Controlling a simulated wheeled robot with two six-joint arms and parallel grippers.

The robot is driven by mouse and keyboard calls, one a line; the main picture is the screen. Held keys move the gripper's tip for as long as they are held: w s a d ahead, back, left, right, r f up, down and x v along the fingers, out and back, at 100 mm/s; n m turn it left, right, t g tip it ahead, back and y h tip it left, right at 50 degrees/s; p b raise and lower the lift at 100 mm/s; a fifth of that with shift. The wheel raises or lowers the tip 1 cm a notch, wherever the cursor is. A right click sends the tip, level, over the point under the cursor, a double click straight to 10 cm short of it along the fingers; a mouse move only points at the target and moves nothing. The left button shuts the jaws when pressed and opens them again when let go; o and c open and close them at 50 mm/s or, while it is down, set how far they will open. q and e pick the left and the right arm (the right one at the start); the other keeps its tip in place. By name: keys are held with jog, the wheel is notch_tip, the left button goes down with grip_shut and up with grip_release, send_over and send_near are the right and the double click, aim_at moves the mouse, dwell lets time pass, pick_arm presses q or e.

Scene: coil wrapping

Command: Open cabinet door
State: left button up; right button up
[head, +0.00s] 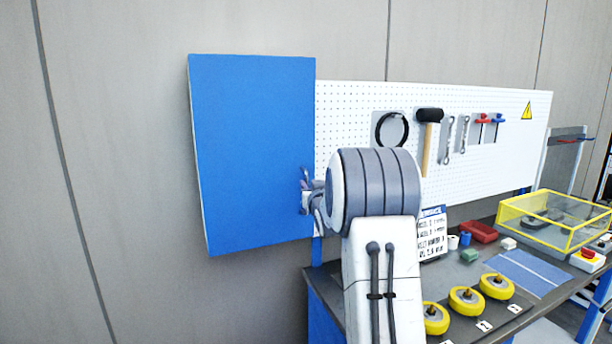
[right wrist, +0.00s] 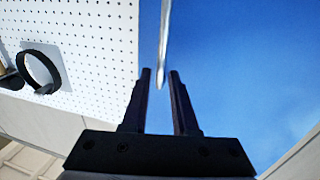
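The blue cabinet door (head: 252,150) faces me at the left of the head view and looks shut. It fills the right of the right wrist view (right wrist: 235,70). A thin silver handle (right wrist: 163,45) runs down along the door in the wrist view, its lower end between my right fingertips. My right gripper (right wrist: 160,72) is open, with a gap seen on either side of the handle. In the head view, my right gripper (head: 305,188) is at the door's right edge, partly hidden by my arm. My left gripper is not in view.
A white pegboard (head: 350,105) with a black ring (head: 391,130), a hammer (head: 428,140) and wrenches adjoins the cabinet on the right. Below is a workbench (head: 460,285) with yellow wheels (head: 466,299) and a yellow-framed clear box (head: 555,218). The wall left of the cabinet is clear.

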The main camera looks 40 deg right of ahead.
aim_at(307, 182)
jog(key=shift+p+x, duration=0.6)
jog(key=shift+x, duration=1.3)
grip_shut()
